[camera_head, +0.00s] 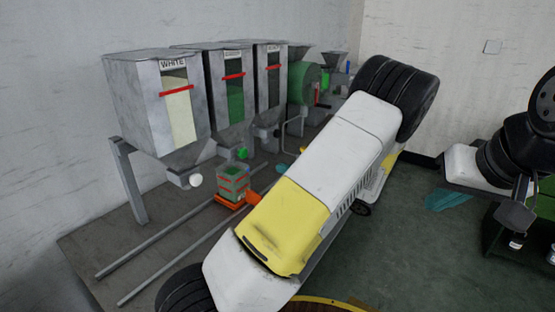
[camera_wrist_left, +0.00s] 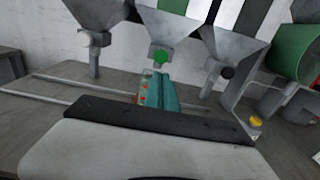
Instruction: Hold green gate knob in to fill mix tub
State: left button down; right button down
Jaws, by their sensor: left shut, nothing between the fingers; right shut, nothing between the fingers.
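The green gate knob (camera_head: 242,153) sits on the outlet below the middle hopper (camera_head: 228,88); it also shows in the left wrist view (camera_wrist_left: 160,57). The mix tub (camera_head: 233,182), a small greenish box with red marks, stands below it on an orange carrier (camera_head: 229,202). My left gripper's teal fingers (camera_head: 282,168) are shut and empty, right of the knob and apart from it in the head view. In the left wrist view the fingers (camera_wrist_left: 161,78) appear just under the knob and partly cover the tub (camera_wrist_left: 145,92). My right gripper (camera_head: 447,200) is shut and empty at the right.
A hopper labelled WHITE (camera_head: 148,105) with a white knob (camera_head: 195,180) is at the left. A third hopper with a dark knob (camera_wrist_left: 227,73) is at the right. Two rails (camera_head: 165,240) run along the grey bench. A green machine (camera_head: 304,82) stands behind.

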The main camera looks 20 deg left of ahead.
aim_at(245, 154)
pick_arm(q)
jog(key=x, duration=1.3)
jog(key=shift+w+a, duration=0.1)
jog(key=shift+a, duration=0.2)
jog(key=shift+x, duration=1)
jog(key=shift+r, duration=0.1)
jog(key=shift+d, duration=0.15)
jog(key=v, duration=1.4)
